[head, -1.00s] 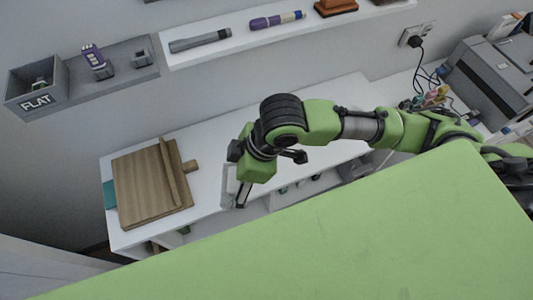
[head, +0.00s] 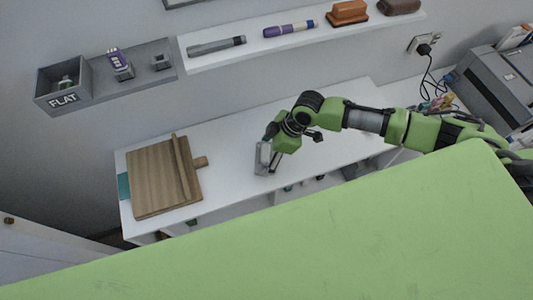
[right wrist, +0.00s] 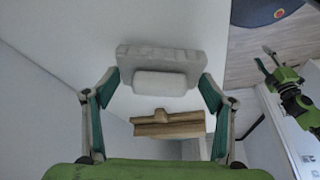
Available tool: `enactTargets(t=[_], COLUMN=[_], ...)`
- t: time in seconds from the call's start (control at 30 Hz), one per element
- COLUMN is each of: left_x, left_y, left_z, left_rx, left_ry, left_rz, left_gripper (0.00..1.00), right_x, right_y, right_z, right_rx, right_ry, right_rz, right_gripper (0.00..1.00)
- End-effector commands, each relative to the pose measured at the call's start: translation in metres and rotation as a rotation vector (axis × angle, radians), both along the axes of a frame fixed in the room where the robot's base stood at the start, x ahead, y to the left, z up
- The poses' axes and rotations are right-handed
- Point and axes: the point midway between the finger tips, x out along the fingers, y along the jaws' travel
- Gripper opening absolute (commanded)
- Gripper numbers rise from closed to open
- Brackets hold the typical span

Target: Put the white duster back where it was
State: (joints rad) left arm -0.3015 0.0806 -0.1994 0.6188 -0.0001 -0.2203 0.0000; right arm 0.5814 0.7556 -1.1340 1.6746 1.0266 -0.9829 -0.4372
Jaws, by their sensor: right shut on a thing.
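The white duster is a pale block with a rounded white handle in the right wrist view (right wrist: 160,55). It sits between the two fingers of my right gripper (right wrist: 160,88). In the head view my right gripper (head: 272,160) is over the white desk, shut on the duster (head: 262,158), right of the wooden board. Its contact with the desk is hard to judge. A small green arm that seems to be my left one, with its gripper (right wrist: 267,60), shows at the right of the right wrist view; its jaws are too small to read.
The wooden board (head: 150,185) lies on the left of the white desk (head: 230,135). A wall shelf (head: 225,58) holds a grey marker, a purple marker (head: 290,28) and a brown eraser-like block (head: 347,13). A grey organizer marked FLAT (head: 62,85) is left. The desk middle is clear.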

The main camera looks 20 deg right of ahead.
Motion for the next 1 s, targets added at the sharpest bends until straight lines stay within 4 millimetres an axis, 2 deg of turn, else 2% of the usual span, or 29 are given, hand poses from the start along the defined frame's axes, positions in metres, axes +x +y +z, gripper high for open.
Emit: enactTargets(t=[0.03,0.1,0.47,0.5,0.57,1.0], left_x=[0.0,0.0,0.001,0.002,0.002,0.003], left_y=[-0.001,-0.001,-0.002,-0.002,-0.002,-0.002], left_z=[0.008,0.011,0.009,0.008,0.009,0.008], left_rx=[-0.001,-0.001,-0.002,-0.002,-0.002,-0.003], left_ry=[-0.001,-0.001,-0.003,-0.003,-0.003,-0.003], left_rz=[0.0,-0.001,-0.001,-0.001,-0.001,-0.001], left_gripper=[0.42,0.42,0.42,0.42,0.42,0.42], right_x=[-0.001,-0.001,0.0,0.0,0.0,0.0], right_y=[0.001,0.001,0.001,0.0,0.0,-0.001], right_z=[-0.003,-0.011,-0.018,-0.019,-0.018,-0.014], right_rx=[0.0,0.001,0.0,0.0,0.0,0.001], right_ry=[0.002,0.002,0.0,0.0,0.0,-0.001], right_rz=[0.0,0.0,0.001,0.001,0.001,0.0], right_gripper=[0.59,0.59,0.59,0.78,0.93,0.93])
